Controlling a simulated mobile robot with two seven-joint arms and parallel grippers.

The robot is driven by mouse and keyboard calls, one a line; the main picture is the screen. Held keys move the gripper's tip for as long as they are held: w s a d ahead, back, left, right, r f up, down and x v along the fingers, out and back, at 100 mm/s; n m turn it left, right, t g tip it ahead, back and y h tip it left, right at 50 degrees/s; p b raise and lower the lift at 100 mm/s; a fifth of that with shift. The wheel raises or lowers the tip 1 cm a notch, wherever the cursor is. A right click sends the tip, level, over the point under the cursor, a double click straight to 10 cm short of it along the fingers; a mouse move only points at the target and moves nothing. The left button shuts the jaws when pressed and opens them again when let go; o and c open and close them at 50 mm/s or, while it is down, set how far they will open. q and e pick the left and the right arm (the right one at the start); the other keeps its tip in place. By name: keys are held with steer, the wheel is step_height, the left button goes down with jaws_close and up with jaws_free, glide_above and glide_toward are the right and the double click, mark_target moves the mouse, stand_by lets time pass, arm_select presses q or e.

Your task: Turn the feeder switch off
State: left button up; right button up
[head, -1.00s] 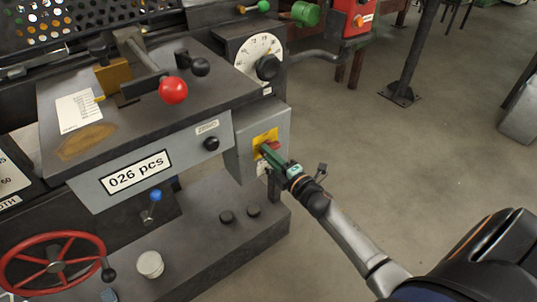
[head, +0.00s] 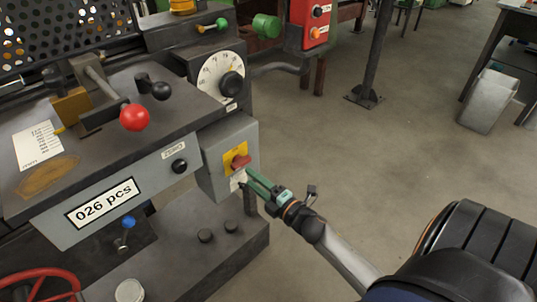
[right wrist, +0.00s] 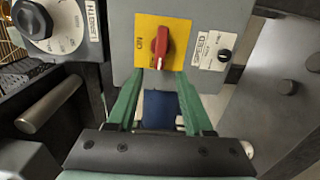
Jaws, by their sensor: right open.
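The feeder switch is a red rotary knob (head: 241,162) on a yellow plate (head: 229,158), on the grey box at the machine's right end. In the right wrist view the red knob (right wrist: 161,46) lies along the picture's vertical, at the middle of the yellow plate (right wrist: 180,30). My right gripper (head: 250,179) has green fingers and points at the box from the lower right. In the right wrist view its fingers (right wrist: 160,82) are open, empty and just short of the knob. My left gripper is not in view.
A red-balled lever (head: 135,117), a white dial (head: 220,75) and a "026 pcs" display (head: 102,203) are on the machine. A red control box (head: 318,22) stands behind. A dark post (head: 373,55) and a grey bin (head: 488,100) stand right. The floor between is clear.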

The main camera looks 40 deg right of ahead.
steer(key=s, duration=0.6)
steer(key=shift+s+d, duration=0.2)
steer(key=shift+d, duration=0.05)
